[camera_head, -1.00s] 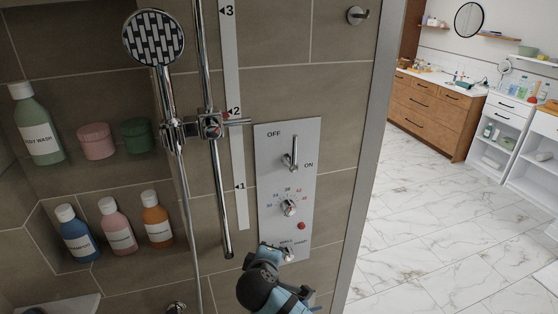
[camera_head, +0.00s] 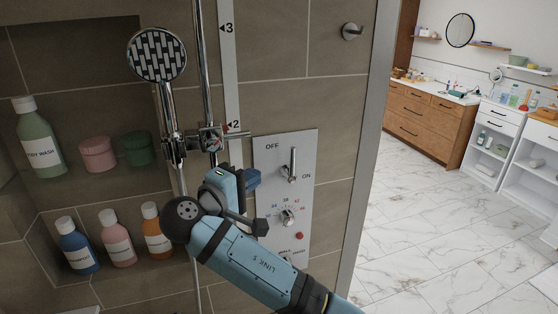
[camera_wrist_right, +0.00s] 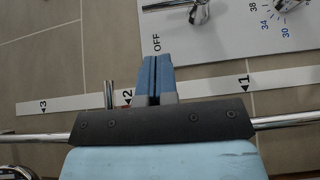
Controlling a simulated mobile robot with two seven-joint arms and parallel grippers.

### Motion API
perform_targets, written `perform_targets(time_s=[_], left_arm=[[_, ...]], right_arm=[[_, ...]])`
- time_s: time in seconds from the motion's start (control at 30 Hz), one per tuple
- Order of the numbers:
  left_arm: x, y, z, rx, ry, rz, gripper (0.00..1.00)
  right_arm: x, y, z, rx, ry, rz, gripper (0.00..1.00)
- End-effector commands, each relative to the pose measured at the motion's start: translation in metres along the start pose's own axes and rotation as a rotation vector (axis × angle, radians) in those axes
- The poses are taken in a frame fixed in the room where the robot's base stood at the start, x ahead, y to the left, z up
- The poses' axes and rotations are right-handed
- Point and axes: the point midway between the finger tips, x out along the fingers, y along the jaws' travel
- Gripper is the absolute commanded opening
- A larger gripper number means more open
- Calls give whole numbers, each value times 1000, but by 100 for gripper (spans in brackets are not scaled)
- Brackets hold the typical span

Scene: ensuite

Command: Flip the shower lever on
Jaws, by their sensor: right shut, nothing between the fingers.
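The shower lever (camera_head: 292,165) is a chrome handle on the pale control panel (camera_head: 270,150), between the words OFF and ON. It stands nearly upright in the head view. In the right wrist view part of a chrome handle (camera_wrist_right: 199,12) shows at the top edge, beyond the word OFF. My right gripper (camera_head: 252,179) is just left of the panel and the lever, apart from the lever. Its blue fingers (camera_wrist_right: 156,78) are shut together with nothing between them. My left gripper is not in view.
A chrome riser rail (camera_head: 207,70) with a shower head (camera_head: 157,55) and a slider knob (camera_head: 210,138) stands left of the gripper. A temperature dial (camera_head: 288,217) sits below the lever. Bottles and jars fill the niche shelves at left. Open floor (camera_head: 420,220) lies right.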

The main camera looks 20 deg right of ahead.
Motion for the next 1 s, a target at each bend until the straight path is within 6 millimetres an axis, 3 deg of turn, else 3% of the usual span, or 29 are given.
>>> perform_targets(time_s=[0.17, 0.6, 0.8, 1.0], left_arm=[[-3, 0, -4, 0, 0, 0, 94], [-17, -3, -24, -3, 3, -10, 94], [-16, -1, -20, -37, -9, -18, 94], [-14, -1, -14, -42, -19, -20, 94]], right_arm=[[11, 2, 0, -2, -1, 1, 0], [85, 2, 0, -3, -1, 0, 0], [99, 0, 0, -2, 1, -1, 0], [101, -1, 0, -1, 1, -1, 0]])
